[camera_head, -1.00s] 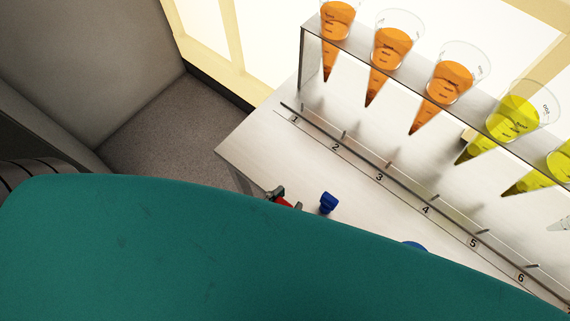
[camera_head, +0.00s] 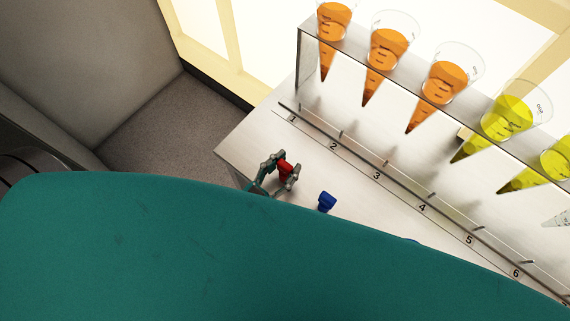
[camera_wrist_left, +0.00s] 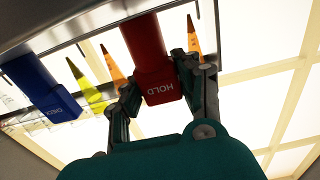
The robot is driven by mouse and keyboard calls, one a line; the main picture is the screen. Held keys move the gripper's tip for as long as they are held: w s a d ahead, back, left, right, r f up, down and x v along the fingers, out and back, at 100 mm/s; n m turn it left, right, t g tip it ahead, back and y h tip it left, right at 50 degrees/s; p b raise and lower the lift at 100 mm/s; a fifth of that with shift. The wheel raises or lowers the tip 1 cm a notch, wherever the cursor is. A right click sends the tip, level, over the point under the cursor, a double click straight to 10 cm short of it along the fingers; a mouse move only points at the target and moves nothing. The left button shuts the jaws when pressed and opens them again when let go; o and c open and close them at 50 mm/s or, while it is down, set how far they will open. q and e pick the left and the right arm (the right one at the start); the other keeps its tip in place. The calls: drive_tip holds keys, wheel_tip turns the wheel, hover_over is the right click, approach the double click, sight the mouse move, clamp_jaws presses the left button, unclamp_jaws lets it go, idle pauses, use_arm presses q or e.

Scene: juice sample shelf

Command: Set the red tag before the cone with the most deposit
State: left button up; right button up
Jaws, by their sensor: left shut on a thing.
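The red tag (camera_head: 285,168) is held between the fingers of my left gripper (camera_head: 281,171), which is shut on it above the near left part of the bench. In the left wrist view the red tag (camera_wrist_left: 147,50) reads HOLD. Three cones with orange liquid (camera_head: 388,52) hang at the left of the rack, and cones with yellow liquid (camera_head: 507,118) hang farther right. The orange cones have darker tips; I cannot clearly compare deposit depths. Numbered places (camera_head: 377,176) run along the bench before the cones. My right gripper is not in view.
A blue tag (camera_head: 327,202) stands on the bench just right of my left gripper; it also shows in the left wrist view (camera_wrist_left: 40,88). A thin rail (camera_head: 407,174) with short dividers runs before the rack. My teal arm hides the near bench.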

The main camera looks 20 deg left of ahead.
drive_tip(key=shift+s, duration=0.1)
use_arm(q)
drive_tip(key=shift+f, duration=0.3)
drive_tip(key=o, duration=1)
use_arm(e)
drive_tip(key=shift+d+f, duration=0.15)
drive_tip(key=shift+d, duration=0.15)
use_arm(q)
drive_tip(key=shift+o, duration=0.2)
drive_tip(key=shift+r, duration=0.25)
drive_tip(key=b+v, duration=0.1)
drive_tip(key=v, duration=1.1)
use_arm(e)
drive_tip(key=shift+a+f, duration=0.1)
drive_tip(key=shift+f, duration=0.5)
